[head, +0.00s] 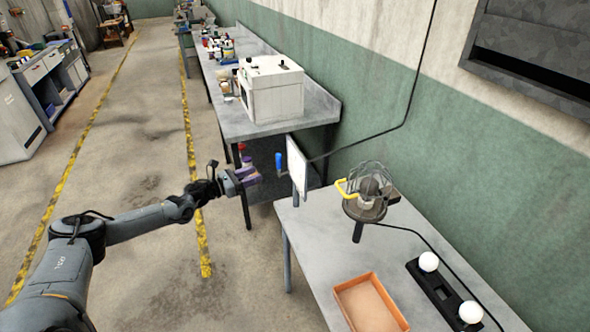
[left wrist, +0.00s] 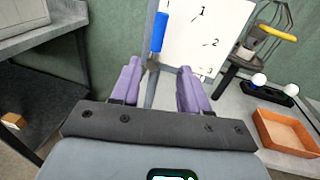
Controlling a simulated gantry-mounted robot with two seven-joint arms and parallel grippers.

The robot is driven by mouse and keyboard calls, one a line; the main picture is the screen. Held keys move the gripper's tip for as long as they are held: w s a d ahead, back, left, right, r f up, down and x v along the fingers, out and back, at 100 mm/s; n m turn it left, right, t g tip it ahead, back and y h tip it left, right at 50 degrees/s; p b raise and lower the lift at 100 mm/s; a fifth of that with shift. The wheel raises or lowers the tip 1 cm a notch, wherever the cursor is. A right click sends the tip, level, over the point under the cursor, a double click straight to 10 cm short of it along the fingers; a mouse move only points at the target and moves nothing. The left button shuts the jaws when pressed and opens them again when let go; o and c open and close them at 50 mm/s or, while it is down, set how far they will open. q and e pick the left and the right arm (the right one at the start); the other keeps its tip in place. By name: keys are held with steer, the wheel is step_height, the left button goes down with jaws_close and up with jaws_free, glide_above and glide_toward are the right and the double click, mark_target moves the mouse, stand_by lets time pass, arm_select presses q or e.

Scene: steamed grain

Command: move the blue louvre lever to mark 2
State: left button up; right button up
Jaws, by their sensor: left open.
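The blue louvre lever (head: 278,161) stands upright beside a white panel (head: 297,165) at the far left corner of the near table. In the left wrist view the lever's blue handle (left wrist: 159,32) is above a grey stem, left of the printed marks 1 (left wrist: 202,11), 2 (left wrist: 214,42) and 3 (left wrist: 209,70) on the panel. My left gripper (head: 250,174) is left of the lever in the head view, open and empty. In the left wrist view the lever lies ahead, between the lines of its purple fingers (left wrist: 158,72), apparently apart from them. My right gripper is out of view.
An orange tray (head: 368,303) and a black base with white bulbs (head: 443,292) lie on the table. A white box (head: 272,88) sits on the farther bench. Floor left of the table is clear.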

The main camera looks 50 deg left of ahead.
mark_target(279, 161)
arm_select(q)
steer(key=shift+w+d+r+b, duration=0.2)
steer(key=shift+w+b, duration=0.2)
steer(key=shift+w, duration=1.45)
steer(key=shift+w+d+r+b, duration=0.15)
steer(key=shift+w+b, duration=0.25)
steer(key=shift+w, duration=1.45)
steer(key=shift+w+d+r+b, duration=0.2)
steer(key=shift+w+b, duration=0.2)
steer(key=shift+w, duration=1.6)
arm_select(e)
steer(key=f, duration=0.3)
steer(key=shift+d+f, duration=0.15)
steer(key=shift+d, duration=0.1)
arm_select(q)
jaws_close()
